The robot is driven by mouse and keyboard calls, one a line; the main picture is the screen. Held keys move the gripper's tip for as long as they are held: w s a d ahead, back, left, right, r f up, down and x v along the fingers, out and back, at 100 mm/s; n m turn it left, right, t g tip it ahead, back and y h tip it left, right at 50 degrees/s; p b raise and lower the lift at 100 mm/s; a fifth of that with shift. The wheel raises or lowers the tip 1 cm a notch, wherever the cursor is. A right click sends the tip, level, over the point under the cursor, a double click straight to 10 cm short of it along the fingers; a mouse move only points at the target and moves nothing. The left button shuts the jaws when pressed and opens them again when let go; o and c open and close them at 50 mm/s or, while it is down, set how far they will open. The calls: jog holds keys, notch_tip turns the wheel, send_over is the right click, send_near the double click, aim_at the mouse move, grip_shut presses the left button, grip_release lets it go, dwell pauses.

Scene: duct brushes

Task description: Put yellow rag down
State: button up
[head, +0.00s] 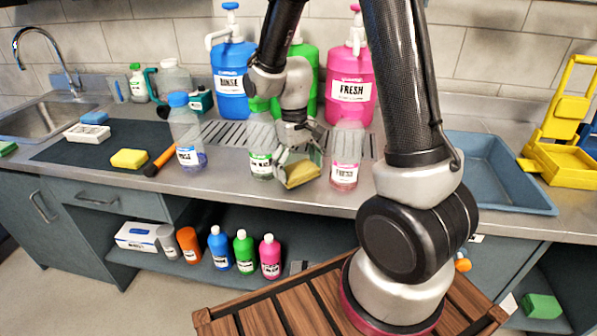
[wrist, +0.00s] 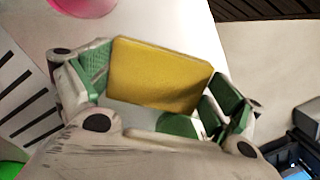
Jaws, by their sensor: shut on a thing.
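The yellow rag (head: 301,173) is a flat, block-like yellow piece between the fingers of my gripper (head: 298,168). It is over the front part of the steel counter, between the clear bottle with a green label and the one with a pink label. In the wrist view the yellow rag (wrist: 160,75) sits between the two green-padded fingers of my gripper (wrist: 162,95), which is shut on it. I cannot tell whether its lower edge touches the counter. Another yellow block (head: 129,159) lies on the dark mat at the left.
The green-label bottle (head: 261,163) and pink-label bottle (head: 345,170) stand close on either side of my gripper. A blue-label bottle (head: 187,150) stands further left. Large pump jugs stand behind. A blue tray (head: 490,165) is at the right. The counter's front edge is close.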

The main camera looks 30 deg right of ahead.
jog(key=shift+f, duration=0.6)
jog(key=o, duration=0.9)
jog(key=shift+f, duration=0.1)
jog(key=shift+c, duration=0.2)
